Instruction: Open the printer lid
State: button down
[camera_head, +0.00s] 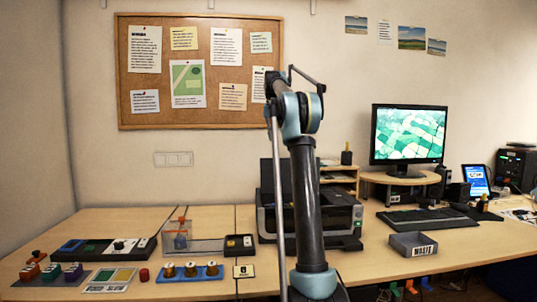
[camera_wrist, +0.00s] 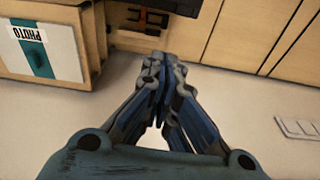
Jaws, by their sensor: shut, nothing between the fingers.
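The printer (camera_head: 340,214) is a dark grey and black box on the table in the head view, partly hidden behind my arm. A dark panel (camera_head: 269,180) stands upright at its back; I cannot tell whether this is the lid or a paper support. My gripper (camera_wrist: 161,62) is shut and empty in the wrist view, with its fingertips together. I cannot make out its fingers in the head view. A dark edge at the top of the wrist view may belong to the printer, but too little shows. No contact with the lid is visible.
A wooden shelf (camera_head: 340,174) stands right of the printer. In the wrist view, a wooden box with a PHOTO label (camera_wrist: 44,50) is at upper left and a wall switch (camera_wrist: 297,128) at right. A WASTE tray (camera_head: 412,246) sits front right; a clear box (camera_head: 192,245) stands left.

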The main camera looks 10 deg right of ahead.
notch_tip(320, 180, down, 9)
jog(key=s+a, duration=0.1)
jog(key=s, duration=0.1)
jog(key=shift+s+a, duration=0.15)
jog(key=shift+a, duration=0.1)
dwell(0.4)
jog(key=shift+a, duration=0.1)
